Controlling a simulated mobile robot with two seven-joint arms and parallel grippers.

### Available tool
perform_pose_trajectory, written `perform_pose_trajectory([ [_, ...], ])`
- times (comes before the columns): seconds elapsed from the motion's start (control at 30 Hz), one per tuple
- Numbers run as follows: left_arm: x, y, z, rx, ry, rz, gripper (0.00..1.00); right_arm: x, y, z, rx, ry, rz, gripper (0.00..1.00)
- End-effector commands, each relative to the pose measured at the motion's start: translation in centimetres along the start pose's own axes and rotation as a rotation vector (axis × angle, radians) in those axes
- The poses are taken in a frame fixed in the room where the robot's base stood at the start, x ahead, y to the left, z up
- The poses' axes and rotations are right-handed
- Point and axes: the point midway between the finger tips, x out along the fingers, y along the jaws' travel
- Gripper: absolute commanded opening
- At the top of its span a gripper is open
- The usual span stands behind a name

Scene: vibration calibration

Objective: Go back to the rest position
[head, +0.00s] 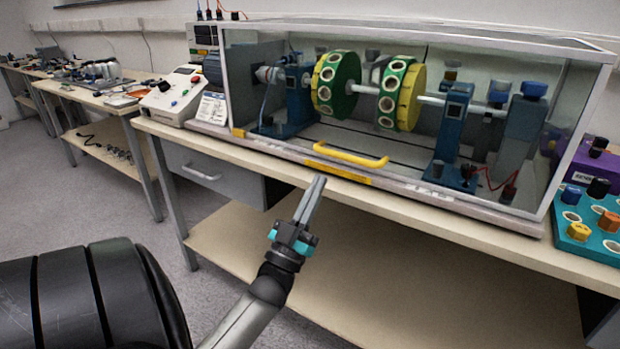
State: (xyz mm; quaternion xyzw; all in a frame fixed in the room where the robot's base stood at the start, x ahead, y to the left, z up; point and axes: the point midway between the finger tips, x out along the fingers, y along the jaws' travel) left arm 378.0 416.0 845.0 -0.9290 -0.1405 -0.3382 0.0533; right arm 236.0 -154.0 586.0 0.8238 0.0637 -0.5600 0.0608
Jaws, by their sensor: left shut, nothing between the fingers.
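My left gripper (318,182) is in the head view, its two long grey fingers shut with nothing between them. It points up and away, and its tips show just below the yellow handle (347,155) of the clear machine enclosure (440,190). I cannot tell whether the tips touch the bench edge. The enclosure is closed and holds a shaft with two green and yellow discs (336,84). My right gripper is not in view.
The enclosure stands on a long workbench (220,148) with a drawer (205,175) and a lower shelf (290,265). A white control box (172,95) is at its left. A teal tray (590,235) with coloured knobs is at the right. Grey floor is clear at the left.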

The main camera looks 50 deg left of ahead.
Motion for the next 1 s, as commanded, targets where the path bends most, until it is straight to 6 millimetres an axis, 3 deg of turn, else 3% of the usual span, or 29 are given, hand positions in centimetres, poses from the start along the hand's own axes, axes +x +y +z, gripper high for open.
perform_pose_trajectory([
  [0.2, -2.3, 0.0, 0.5, 0.0, 0.0, 0.0, 0.0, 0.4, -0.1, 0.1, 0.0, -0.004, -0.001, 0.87],
  [0.63, -2.7, 0.8, 1.4, -0.007, -0.047, 0.011, 0.0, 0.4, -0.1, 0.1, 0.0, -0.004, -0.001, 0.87],
  [0.83, -3.9, 4.7, 5.5, -0.029, -0.3, 0.066, 0.0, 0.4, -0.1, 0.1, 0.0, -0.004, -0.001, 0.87],
  [1.0, -6.7, 9.0, 9.2, -0.033, -0.573, 0.133, 0.0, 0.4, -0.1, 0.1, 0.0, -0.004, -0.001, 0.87],
])
